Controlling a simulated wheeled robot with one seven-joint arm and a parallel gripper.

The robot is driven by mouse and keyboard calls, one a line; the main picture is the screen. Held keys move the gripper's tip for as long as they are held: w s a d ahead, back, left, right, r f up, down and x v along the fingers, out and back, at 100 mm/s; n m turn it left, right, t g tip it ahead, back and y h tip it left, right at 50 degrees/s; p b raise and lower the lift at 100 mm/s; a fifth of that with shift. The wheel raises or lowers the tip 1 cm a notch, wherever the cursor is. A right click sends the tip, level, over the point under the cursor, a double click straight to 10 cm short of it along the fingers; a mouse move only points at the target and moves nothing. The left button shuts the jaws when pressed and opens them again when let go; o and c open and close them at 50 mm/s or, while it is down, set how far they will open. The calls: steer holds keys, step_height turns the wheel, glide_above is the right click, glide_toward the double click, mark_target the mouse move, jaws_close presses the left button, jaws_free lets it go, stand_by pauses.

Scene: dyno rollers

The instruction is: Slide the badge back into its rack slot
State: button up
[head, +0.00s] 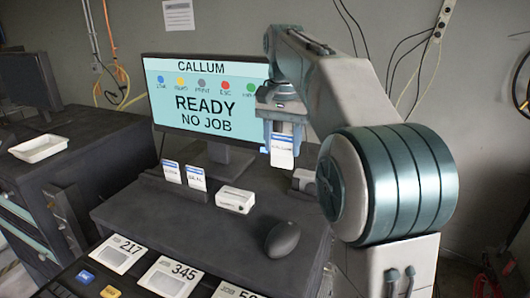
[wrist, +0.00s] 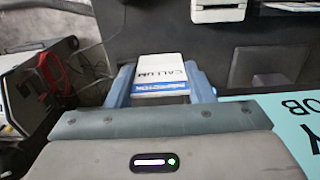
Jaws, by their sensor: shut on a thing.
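My gripper (head: 283,138) is shut on a white badge with a blue stripe (head: 282,155), in front of the right part of the monitor. In the wrist view the badge (wrist: 161,72) reads CALLUM and sits between the two blue fingers (wrist: 160,85). The dark badge rack (head: 153,182) stands on the desk left of my gripper, and the held badge is raised and apart from it. Two other badges, a left one (head: 171,172) and a right one (head: 196,177), stand upright in the rack. The rack's empty slot cannot be made out.
A monitor (head: 205,95) shows CALLUM, READY, NO JOB. A small white box (head: 236,200) sits right of the rack, and a dark mouse (head: 283,240) lies nearer the front. Numbered cards, including 345 (head: 170,277), lie along the front. Desk between box and mouse is clear.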

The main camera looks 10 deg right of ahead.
steer(key=shift+d+r+p, duration=0.2)
steer(key=shift+r+p, duration=0.2)
steer(key=shift+r, duration=0.2)
steer(key=shift+r+p, duration=2.55)
steer(key=shift+p, duration=0.3)
steer(key=shift+f, duration=0.1)
